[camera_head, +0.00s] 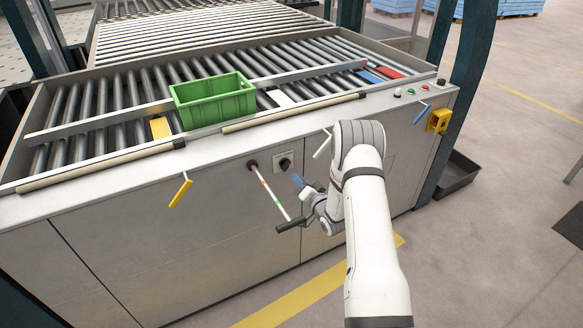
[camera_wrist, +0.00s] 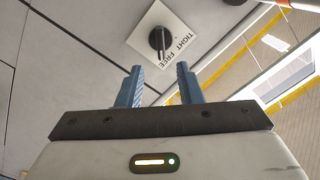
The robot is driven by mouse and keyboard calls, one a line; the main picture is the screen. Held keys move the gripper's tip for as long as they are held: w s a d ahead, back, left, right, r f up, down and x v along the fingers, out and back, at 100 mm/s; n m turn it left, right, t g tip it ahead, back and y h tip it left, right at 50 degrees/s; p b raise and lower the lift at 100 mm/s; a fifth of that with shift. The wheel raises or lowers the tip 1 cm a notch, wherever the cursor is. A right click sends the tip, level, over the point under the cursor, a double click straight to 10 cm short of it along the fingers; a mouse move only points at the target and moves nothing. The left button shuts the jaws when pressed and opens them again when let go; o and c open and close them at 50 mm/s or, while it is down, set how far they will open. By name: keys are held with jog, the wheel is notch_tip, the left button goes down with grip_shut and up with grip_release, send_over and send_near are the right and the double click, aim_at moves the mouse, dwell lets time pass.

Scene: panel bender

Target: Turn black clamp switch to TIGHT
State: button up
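The black clamp switch (camera_head: 285,163) sits on a small white plate on the front panel of the machine. In the wrist view the switch (camera_wrist: 160,39) shows ahead of my fingertips, on its tilted white plate (camera_wrist: 142,35) marked TIGHT and FREE. The switch's bar appears to run toward the word FREE. My gripper (camera_wrist: 160,72) is open, its two blue fingers apart with nothing between them. The switch lies beyond the gap between them, not touched. In the head view my gripper (camera_head: 299,182) is just below and right of the switch, partly hidden by my arm.
A rod with coloured bands (camera_head: 270,189) and a black grip sticks out just left of the switch. A yellow lever (camera_head: 181,190), a white lever (camera_head: 322,145) and a blue lever (camera_head: 421,114) hang along the front. A green crate (camera_head: 213,101) stands on the rollers above.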

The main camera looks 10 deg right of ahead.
aim_at(289, 166)
jog(key=p+x, duration=0.1)
jog(key=x, duration=0.6)
jog(key=shift+w+a+p, duration=0.1)
jog(key=shift+w+p, duration=0.15)
jog(key=shift+p, duration=0.1)
jog(key=shift+c, duration=0.3)
grip_shut()
